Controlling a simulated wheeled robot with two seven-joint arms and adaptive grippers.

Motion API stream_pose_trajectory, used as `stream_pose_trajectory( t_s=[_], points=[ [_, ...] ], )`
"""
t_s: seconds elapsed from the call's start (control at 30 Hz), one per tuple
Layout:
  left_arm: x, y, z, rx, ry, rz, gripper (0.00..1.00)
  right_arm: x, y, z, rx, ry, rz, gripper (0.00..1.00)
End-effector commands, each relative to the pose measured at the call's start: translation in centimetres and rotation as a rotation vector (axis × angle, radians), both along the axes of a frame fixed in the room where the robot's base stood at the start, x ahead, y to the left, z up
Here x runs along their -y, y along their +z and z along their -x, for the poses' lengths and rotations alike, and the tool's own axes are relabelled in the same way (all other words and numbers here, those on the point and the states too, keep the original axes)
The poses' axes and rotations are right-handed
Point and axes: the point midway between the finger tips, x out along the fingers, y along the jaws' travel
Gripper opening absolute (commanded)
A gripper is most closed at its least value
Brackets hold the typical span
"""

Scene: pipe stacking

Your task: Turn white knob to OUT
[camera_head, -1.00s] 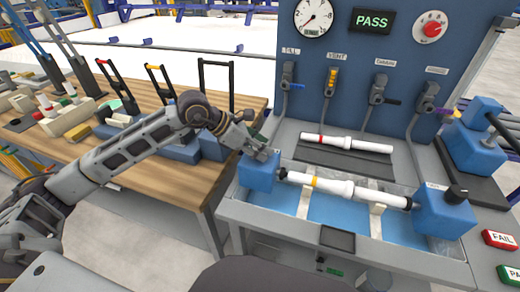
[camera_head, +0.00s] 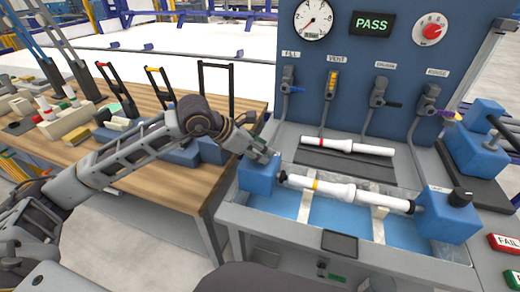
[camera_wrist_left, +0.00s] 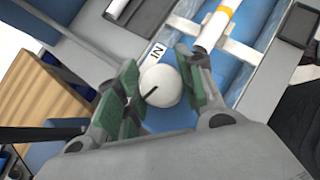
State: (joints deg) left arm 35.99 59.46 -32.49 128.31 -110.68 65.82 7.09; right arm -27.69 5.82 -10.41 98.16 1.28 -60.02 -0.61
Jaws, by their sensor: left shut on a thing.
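The white knob (camera_wrist_left: 161,85) sits between the green-padded fingers of my left gripper (camera_wrist_left: 160,92) in the left wrist view. A black pointer line on it points down and left, away from a label reading IN. In the head view my left gripper (camera_head: 262,154) covers the knob on top of the blue block (camera_head: 258,178) at the left end of the trough. A white pipe with a yellow band (camera_head: 335,189) lies across the trough between this block and the right blue block (camera_head: 448,215), which bears a black knob (camera_head: 460,197). My right gripper is not in view.
A second white pipe with a red band (camera_head: 347,146) lies on a dark mat behind the trough. The blue panel (camera_head: 385,85) carries a gauge, a PASS display and several valves. The wooden table (camera_head: 130,160) with parts is at left. FAIL button (camera_head: 507,242) is at right.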

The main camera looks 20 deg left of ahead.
Motion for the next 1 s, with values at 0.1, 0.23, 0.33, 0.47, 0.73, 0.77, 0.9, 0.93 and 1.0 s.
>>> stream_pose_trajectory(
  t_s=[0.1, 0.23, 0.33, 0.47, 0.73, 0.77, 0.9, 0.93, 1.0],
  points=[
    [-0.1, 0.1, -0.1, 0.002, 0.002, 0.001, 0.5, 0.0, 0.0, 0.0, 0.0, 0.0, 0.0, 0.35],
    [0.0, 0.0, -0.1, 0.001, 0.001, 0.0, 0.59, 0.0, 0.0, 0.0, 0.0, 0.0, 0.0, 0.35],
    [0.0, 0.0, 0.0, 0.001, 0.001, 0.0, 0.59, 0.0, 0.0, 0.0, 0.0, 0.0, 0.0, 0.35],
    [0.0, 0.0, 0.0, 0.001, 0.0, 0.001, 0.59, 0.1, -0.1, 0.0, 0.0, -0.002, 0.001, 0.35],
    [-0.4, 0.5, 0.3, 0.001, 0.001, 0.0, 0.59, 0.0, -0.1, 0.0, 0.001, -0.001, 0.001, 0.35],
    [-0.5, 0.6, 0.4, 0.001, 0.0, -0.001, 0.59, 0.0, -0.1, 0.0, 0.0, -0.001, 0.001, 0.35],
    [-1.1, 1.3, 0.9, 0.001, 0.001, -0.001, 0.59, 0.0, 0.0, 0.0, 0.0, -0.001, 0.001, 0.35],
    [-1.2, 1.5, 1.0, 0.001, 0.001, -0.001, 0.59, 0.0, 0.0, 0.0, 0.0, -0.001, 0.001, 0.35],
    [-1.5, 2.0, 1.3, 0.0, 0.001, -0.002, 0.59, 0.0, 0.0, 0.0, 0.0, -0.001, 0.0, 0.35]
  ],
)
